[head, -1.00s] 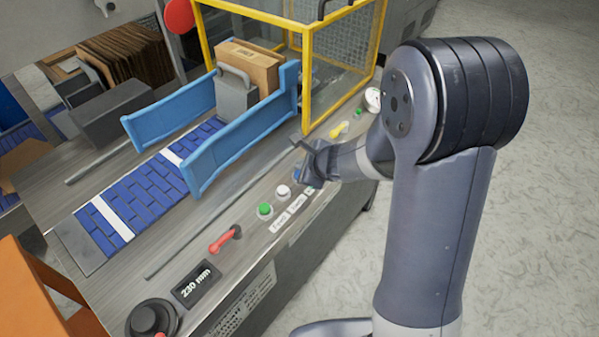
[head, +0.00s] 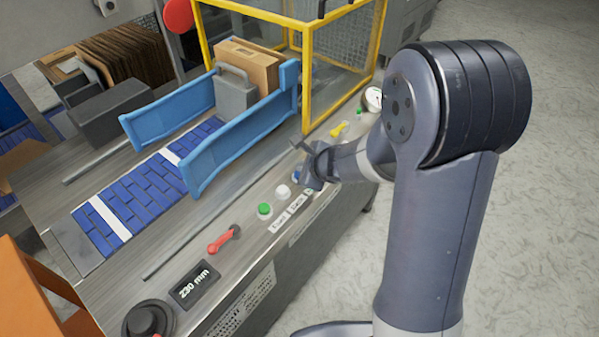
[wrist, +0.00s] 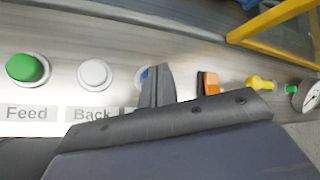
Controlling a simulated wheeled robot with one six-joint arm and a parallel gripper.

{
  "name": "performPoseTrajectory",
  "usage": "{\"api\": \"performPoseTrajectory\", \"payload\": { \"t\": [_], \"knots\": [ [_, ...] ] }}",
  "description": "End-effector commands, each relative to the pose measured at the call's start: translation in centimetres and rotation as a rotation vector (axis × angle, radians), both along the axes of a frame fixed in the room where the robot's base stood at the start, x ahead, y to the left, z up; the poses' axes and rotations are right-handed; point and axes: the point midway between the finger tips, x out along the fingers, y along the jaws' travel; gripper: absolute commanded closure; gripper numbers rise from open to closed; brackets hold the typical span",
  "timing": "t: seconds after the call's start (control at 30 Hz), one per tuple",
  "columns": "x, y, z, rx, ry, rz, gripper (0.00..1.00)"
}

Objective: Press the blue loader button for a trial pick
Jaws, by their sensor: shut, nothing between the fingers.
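The blue button (wrist: 144,74) is mostly hidden behind my gripper finger in the wrist view, with only a sliver of blue and its pale ring showing. It sits in the panel row, right of the white button (wrist: 95,75) labelled "Back" and the green button (wrist: 27,68) labelled "Feed". My gripper (wrist: 158,84) is shut and empty, with its finger in front of the blue button. In the head view my gripper (head: 307,168) is low over the panel, just beyond the white button (head: 283,191). I cannot tell whether it touches the blue button.
Right of the gripper are an orange-and-black switch (wrist: 208,83), a yellow knob (wrist: 262,83) and a gauge (wrist: 310,96). A yellow guard frame (head: 306,80) and a blue side rail (head: 240,135) stand behind the panel. A red lever (head: 222,240) lies nearer, left.

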Motion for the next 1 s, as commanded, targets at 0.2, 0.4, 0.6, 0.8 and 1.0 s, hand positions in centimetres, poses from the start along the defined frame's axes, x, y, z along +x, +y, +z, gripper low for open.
{"api": "performPoseTrajectory", "payload": {
  "t": [0.2,0.4,0.6,0.8,1.0],
  "knots": [
    [0.0,-0.01,-0.29,0.0,0.0,0.0,1.0],
    [0.0,-0.01,-0.5,0.0,0.0,0.0,1.0],
    [0.0,-0.01,-0.71,0.0,0.0,0.0,1.0],
    [0.0,-0.01,-0.93,0.0,0.0,0.0,1.0],
    [-0.01,-0.02,-0.9,-0.001,0.0,-0.001,1.0]
  ]
}}
